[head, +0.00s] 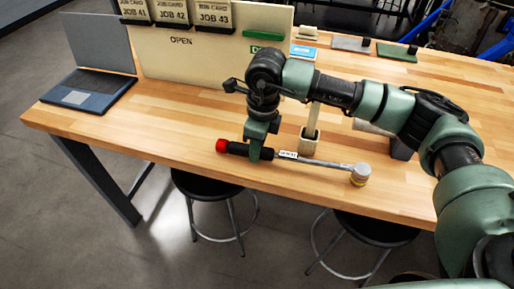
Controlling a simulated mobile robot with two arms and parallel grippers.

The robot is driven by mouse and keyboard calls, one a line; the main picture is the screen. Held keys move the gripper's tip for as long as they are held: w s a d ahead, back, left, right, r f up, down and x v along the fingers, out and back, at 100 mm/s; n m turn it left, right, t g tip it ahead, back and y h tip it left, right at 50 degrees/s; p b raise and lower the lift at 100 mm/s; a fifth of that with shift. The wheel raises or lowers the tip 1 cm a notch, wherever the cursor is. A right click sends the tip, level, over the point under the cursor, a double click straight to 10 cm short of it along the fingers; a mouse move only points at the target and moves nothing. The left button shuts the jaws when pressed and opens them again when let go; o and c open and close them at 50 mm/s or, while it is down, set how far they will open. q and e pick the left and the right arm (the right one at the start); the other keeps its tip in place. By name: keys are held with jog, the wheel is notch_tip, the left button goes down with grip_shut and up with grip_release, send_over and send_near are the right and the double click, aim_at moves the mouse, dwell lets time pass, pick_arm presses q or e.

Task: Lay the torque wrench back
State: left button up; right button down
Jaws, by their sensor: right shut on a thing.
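The torque wrench (325,164) lies near the front edge of the wooden table, running from left to right. It has a black grip with a red end at the left, a pale label and a silver shaft. A round head with a yellowish band is at its right end. My right gripper (256,152) points down and is shut on the wrench's black handle. I cannot tell whether the wrench touches the tabletop. My left gripper is not in view.
A laptop (88,88) stands open at the table's left. A board (190,60) with job cards and the word OPEN stands behind my arm. A beige holder (309,138) is just behind the wrench. Stools (207,188) stand below the front edge. The left front tabletop is clear.

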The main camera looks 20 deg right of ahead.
jog(key=shift+s+f, duration=0.25)
jog(key=shift+f, duration=0.25)
jog(key=c, duration=1.1)
grip_release()
jog(key=shift+o, duration=0.2)
jog(key=shift+w, duration=0.3)
jog(key=shift+o, duration=0.9)
jog(key=shift+s, duration=0.1)
jog(key=shift+r, duration=0.1)
jog(key=shift+s+d+r+p, duration=0.15)
jog(key=shift+r+p, duration=0.65)
jog(key=shift+r, duration=1)
jog(key=shift+w+d+r+p, duration=0.1)
jog(key=shift+r+p, duration=0.7)
jog(key=shift+r, duration=0.95)
